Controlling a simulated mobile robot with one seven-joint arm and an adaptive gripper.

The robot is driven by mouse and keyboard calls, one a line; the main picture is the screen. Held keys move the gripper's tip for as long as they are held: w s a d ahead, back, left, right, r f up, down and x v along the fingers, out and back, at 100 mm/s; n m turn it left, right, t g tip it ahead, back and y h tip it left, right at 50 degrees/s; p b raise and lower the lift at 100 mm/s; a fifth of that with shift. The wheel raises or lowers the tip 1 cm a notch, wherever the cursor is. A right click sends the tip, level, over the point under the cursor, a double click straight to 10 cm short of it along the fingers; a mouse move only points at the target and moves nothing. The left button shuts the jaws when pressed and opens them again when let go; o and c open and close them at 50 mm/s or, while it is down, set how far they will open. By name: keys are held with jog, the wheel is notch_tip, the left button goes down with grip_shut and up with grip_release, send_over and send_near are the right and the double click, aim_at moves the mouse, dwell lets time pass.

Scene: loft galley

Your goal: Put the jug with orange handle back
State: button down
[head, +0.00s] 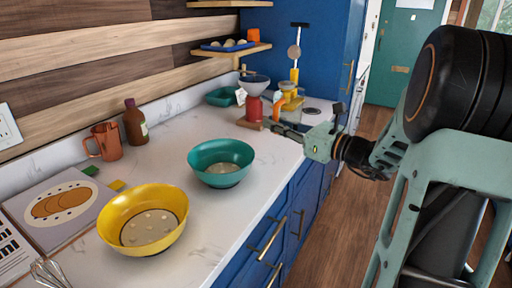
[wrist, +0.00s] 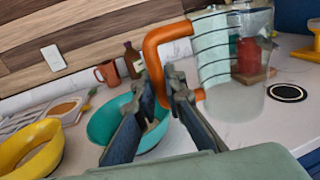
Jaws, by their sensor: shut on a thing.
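The clear jug (wrist: 222,62) with pale green bands stands out large in the wrist view, right of my fingers. Its orange handle (wrist: 153,54) loops to the left, and my gripper (wrist: 161,82) is shut on it. In the head view my gripper (head: 276,127) is over the right edge of the counter, beyond the teal bowl. The jug is hard to make out there. I cannot tell whether its base touches the counter.
On the white counter (head: 206,238) stand a teal bowl (head: 220,154), a yellow bowl (head: 143,203), an orange mug (head: 105,142) and a brown bottle (head: 135,122). A red grinder (head: 253,109) is behind the jug. A dark round disc (wrist: 287,92) lies to the right.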

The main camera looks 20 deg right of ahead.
jog(key=w+a+f, duration=0.1)
jog(key=w+f, duration=0.1)
jog(key=w, duration=0.1)
jog(key=w+a+f+b, duration=0.1)
jog(key=w+f, duration=0.2)
jog(key=w+a+f, duration=0.1)
jog(key=w+f, duration=0.1)
jog(key=w, duration=0.1)
jog(key=shift+w+f+b, duration=0.25)
jog(key=shift+f+b, duration=0.05)
jog(key=shift+f, duration=0.1)
jog(key=f, duration=0.3)
jog(key=shift+w+a+f+b, duration=0.1)
jog(key=shift+w+f+b, duration=0.2)
jog(key=shift+f+b, duration=0.1)
jog(key=c, duration=2.5)
grip_release()
jog(key=shift+f, duration=0.15)
jog(key=o, duration=0.5)
